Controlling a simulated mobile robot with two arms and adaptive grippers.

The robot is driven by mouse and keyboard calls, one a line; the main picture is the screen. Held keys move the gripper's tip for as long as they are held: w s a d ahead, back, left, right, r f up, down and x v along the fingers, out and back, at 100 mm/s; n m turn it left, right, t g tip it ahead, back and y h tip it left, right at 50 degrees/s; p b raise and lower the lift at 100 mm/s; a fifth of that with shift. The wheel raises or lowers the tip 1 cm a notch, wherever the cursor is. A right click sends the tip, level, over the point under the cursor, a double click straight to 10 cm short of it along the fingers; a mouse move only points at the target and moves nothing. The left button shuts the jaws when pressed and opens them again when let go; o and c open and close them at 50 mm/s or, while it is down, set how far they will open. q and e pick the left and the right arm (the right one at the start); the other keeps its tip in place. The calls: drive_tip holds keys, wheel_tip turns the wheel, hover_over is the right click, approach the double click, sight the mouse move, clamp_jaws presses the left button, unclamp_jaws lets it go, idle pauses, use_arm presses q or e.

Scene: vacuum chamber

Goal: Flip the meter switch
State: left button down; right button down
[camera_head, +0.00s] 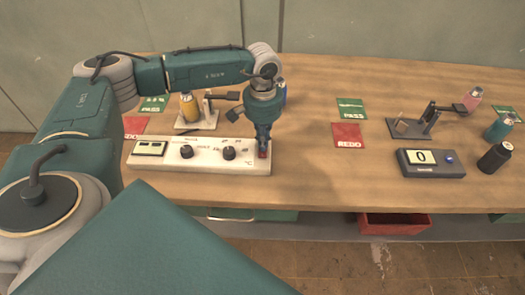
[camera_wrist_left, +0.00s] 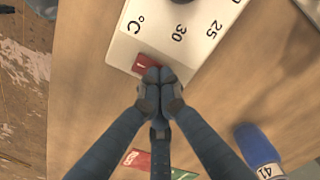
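The meter (camera_head: 200,157) is a long white panel on the near left of the table, with a small display at its left end and two black knobs. Its red switch (camera_head: 264,155) is at the right end, partly hidden by my left gripper (camera_head: 263,140). In the left wrist view the red switch (camera_wrist_left: 144,64) lies on the white meter (camera_wrist_left: 125,47) beside the "°C" mark. My left gripper's fingertips (camera_wrist_left: 158,76) are closed together right over the switch's edge. I cannot tell whether they touch it. My right gripper is in neither view.
A grey device (camera_head: 431,170) reading 0 stands to the right. Behind are red REDO (camera_head: 348,142) and green PASS (camera_head: 351,116) cards, stands and several bottles. A blue bottle (camera_wrist_left: 258,146) shows in the left wrist view. The table between meter and grey device is clear.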

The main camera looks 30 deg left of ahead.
use_arm(q)
drive_tip(key=shift+s, duration=0.1)
drive_tip(key=shift+r+p, duration=0.65)
drive_tip(key=shift+r, duration=0.2)
drive_tip(key=shift+r+p, duration=1.3)
drive_tip(key=shift+r, duration=1.25)
